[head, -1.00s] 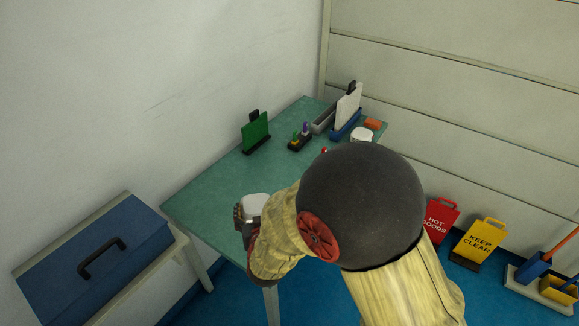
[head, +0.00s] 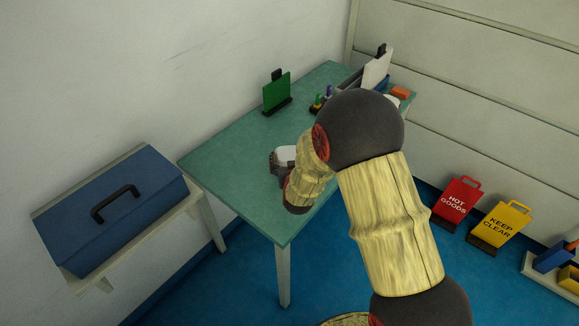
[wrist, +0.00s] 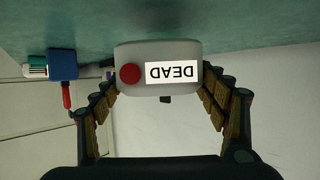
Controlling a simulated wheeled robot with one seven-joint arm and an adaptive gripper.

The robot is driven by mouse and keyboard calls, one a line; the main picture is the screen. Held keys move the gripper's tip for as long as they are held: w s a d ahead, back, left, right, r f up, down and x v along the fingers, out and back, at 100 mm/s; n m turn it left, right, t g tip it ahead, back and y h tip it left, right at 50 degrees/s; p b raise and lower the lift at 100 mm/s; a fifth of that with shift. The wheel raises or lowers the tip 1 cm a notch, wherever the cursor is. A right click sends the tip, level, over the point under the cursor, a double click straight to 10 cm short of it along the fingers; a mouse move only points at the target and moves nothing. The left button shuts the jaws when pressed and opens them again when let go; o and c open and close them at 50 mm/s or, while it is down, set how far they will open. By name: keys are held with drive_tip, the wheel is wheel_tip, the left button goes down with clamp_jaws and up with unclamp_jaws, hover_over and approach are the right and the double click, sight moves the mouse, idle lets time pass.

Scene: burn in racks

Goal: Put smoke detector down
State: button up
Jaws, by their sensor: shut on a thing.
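The smoke detector (wrist: 160,70) is a white rounded block with a red dot and a "DEAD" label, which reads upside down in the wrist view. My gripper (wrist: 160,82) is shut on its two sides. In the head view the white top of the detector (head: 285,154) shows over the green table (head: 235,160), with my gripper (head: 280,164) at it near the table's middle. My wrist hides part of both. The detector is close to the tabletop, but I cannot tell whether it touches.
A green card in a stand (head: 277,93) is behind the detector. Small coloured items (head: 321,98), a white board (head: 377,70) and an orange block (head: 400,92) stand at the far end. A blue toolbox (head: 110,205) is at left. Bare tabletop lies left of my gripper.

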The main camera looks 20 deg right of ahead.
drive_tip(key=shift+w+d+f+b, duration=0.15)
drive_tip(key=shift+f+b, duration=0.35)
drive_tip(key=shift+f, duration=1.25)
drive_tip(key=shift+f, duration=0.1)
drive_tip(key=o, duration=1.1)
drive_tip(key=shift+o, duration=0.7)
